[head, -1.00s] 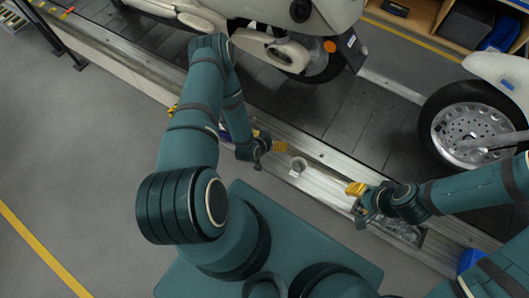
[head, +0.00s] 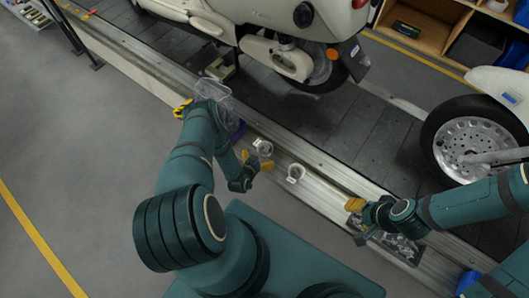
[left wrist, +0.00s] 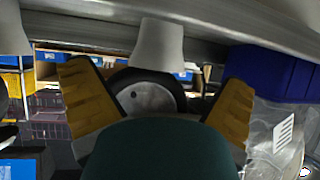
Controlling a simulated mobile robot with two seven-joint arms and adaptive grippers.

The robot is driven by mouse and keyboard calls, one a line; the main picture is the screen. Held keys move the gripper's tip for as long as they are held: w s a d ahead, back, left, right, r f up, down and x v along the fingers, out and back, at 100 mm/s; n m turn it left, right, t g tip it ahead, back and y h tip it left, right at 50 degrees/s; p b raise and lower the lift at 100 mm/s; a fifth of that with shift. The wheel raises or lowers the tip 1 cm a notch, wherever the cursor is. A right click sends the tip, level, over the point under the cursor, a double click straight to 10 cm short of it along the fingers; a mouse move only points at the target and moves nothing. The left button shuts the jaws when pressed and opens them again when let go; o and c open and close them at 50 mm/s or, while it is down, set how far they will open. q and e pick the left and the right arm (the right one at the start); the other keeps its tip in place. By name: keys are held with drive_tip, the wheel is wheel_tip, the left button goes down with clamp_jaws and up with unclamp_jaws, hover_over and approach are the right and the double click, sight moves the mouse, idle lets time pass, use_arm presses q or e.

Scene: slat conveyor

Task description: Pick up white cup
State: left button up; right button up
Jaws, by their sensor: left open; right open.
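A white cup (left wrist: 158,45) shows in the left wrist view, which looks upside down. It appears between my open yellow fingertips (left wrist: 158,105) and beyond them, apart from them. In the head view a small pale cup (head: 263,148) stands on the metal ledge just in front of my left gripper (head: 256,161), which is open and empty. A second pale cup (head: 296,172) stands on the ledge to its right; a white cup (left wrist: 12,30) is cut off at the left wrist view's left edge. My right gripper (head: 355,204) is open, further right, away from both cups.
A clear container (head: 213,92) and a blue bin (left wrist: 270,72) are left of the cups, near my left arm. A tray of parts (head: 402,246) lies below my right gripper. A scooter (head: 270,35) stands on the slat conveyor (head: 345,125) behind the ledge.

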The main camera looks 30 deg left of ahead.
sight(263, 154)
use_arm(q)
drive_tip(key=shift+x, duration=1.15)
drive_tip(key=b+x, duration=0.1)
drive_tip(key=x, duration=0.1)
drive_tip(key=f+b+x, duration=0.1)
drive_tip(key=x, duration=0.1)
drive_tip(key=shift+s, duration=0.15)
drive_tip(key=shift+w+f+b, duration=0.1)
drive_tip(key=shift+w+b, duration=0.2)
drive_tip(key=shift+w, duration=0.1)
drive_tip(key=c, duration=1.4)
wheel_tip(263, 154, up, 9)
drive_tip(key=p, duration=0.3)
drive_tip(key=shift+f, duration=0.15)
drive_tip(key=shift+c, duration=0.2)
drive_tip(key=shift+r+p, duration=0.4)
drive_tip(key=shift+r, duration=0.35)
